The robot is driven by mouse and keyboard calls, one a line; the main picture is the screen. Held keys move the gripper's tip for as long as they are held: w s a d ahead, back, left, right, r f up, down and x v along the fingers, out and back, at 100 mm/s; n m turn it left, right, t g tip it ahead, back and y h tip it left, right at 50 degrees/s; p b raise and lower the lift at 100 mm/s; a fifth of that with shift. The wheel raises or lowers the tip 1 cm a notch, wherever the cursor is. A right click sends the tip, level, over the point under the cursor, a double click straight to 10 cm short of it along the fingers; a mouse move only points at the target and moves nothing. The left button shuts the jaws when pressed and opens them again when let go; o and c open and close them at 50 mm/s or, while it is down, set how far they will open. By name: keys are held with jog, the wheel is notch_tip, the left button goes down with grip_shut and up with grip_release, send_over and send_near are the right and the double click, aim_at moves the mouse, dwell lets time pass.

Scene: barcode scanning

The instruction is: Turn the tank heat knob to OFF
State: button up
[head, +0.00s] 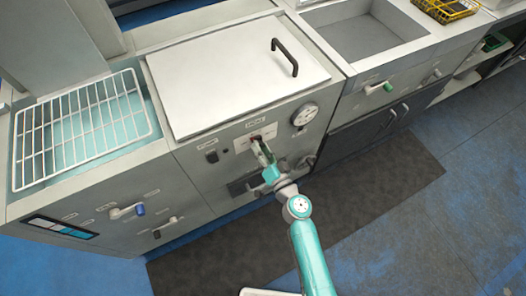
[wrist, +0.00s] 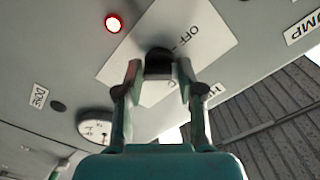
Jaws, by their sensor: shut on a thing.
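The tank heat knob (wrist: 158,62) is a dark knob on a white label plate (wrist: 190,45) on the panel. The plate reads OFF on one side; other letters are partly hidden by my fingers. My gripper (wrist: 158,72) has a finger on each side of the knob and is shut on it. In the head view my gripper (head: 263,152) reaches the plate (head: 243,144) on the front panel below the tank lid and mostly hides the knob. I cannot tell the exact setting to which the knob points.
A red lamp (wrist: 113,24) glows near the plate. A round gauge (head: 305,114) sits to the right on the panel. The closed tank lid (head: 225,75) with a black handle is above. A wire rack (head: 80,128) is at left, a sink (head: 360,30) at right.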

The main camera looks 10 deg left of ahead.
jog(key=n, duration=0.8)
jog(key=shift+w+n, duration=0.1)
jog(key=shift+n, duration=0.3)
dwell(0.4)
jog(key=o, duration=1.1)
jog(key=shift+o, duration=0.2)
jog(key=shift+a, duration=0.2)
jog(key=shift+s, duration=0.2)
jog(key=shift+s, duration=0.1)
jog(key=v, duration=1.2)
jog(key=shift+s+d+n, duration=0.15)
jog(key=shift+s+n, duration=0.15)
jog(key=shift+s, duration=0.05)
